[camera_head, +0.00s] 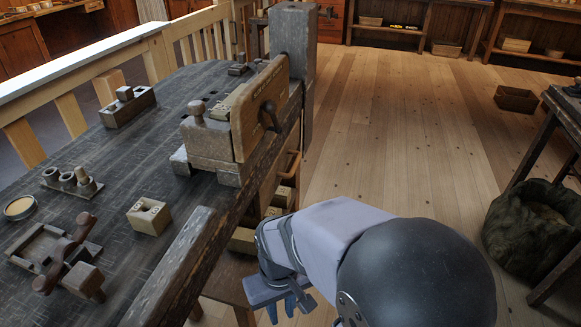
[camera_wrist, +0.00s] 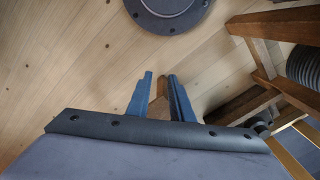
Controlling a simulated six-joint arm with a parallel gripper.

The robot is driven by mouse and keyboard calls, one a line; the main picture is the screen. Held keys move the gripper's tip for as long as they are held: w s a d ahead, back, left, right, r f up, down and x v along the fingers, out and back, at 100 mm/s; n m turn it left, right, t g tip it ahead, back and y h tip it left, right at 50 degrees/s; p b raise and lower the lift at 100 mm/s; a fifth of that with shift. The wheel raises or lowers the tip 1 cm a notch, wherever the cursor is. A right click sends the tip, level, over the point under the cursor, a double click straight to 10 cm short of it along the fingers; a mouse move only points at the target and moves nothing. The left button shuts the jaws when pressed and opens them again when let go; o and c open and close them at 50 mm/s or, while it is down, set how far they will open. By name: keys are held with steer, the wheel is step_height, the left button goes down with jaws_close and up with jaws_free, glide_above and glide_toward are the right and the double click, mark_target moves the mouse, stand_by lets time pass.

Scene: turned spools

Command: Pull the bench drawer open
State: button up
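The wooden bench (camera_head: 160,110) has a dark, worn top and fills the left of the head view. Under its right edge, brown wooden parts (camera_head: 284,196) show, with a curved piece near them. They may belong to the drawer, but the bench edge and my arm hide much of them, and I cannot tell how far it is open. My gripper (camera_head: 290,303) hangs beside the bench's right side, low in the head view, with blue fingers pointing down. In the wrist view my gripper (camera_wrist: 160,85) has its two fingers apart. Nothing is clearly held between them.
On the bench stand a lathe-like wooden block (camera_head: 208,140), a small box (camera_head: 149,215), a cup rack (camera_head: 71,183) and a clamp (camera_head: 62,262). A dark sack (camera_head: 540,228) and a second table stand at right. The plank floor (camera_head: 400,130) between is clear.

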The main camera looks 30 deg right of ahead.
steer(key=s+d+f+m+g+y+b, duration=0.1)
steer(key=s+d+f+m+g+b, duration=0.2)
steer(key=f, duration=0.4)
steer(key=s+d+f+m+g+y+b, duration=0.1)
steer(key=s+d+f+m+b, duration=0.2)
steer(key=d+f, duration=0.4)
steer(key=w+d+f+n+t+h+b, duration=0.1)
steer(key=w+d+f+n+t+h, duration=0.15)
steer(key=w+d+f, duration=0.35)
steer(key=w+d+f+n+t+h+b, duration=0.1)
steer(key=w+d+f+n+t, duration=0.15)
steer(key=w+d+f, duration=0.4)
steer(key=n+t+y, duration=0.2)
steer(key=n+t, duration=1.6)
steer(key=t, duration=0.1)
glide_toward(295, 163)
steer(key=w, duration=0.2)
steer(key=shift+h, duration=0.25)
steer(key=shift+w+a+r+b, duration=0.1)
steer(key=shift+w+r, duration=0.05)
steer(key=shift+w, duration=1.15)
steer(key=shift+w+a+r+b, duration=0.1)
steer(key=shift+w+r, duration=0.05)
steer(key=shift+w, duration=1.15)
steer(key=shift+w+r+b, duration=0.1)
steer(key=shift+w+r, duration=0.05)
steer(key=shift+w, duration=1.1)
steer(key=shift+c, duration=0.3)
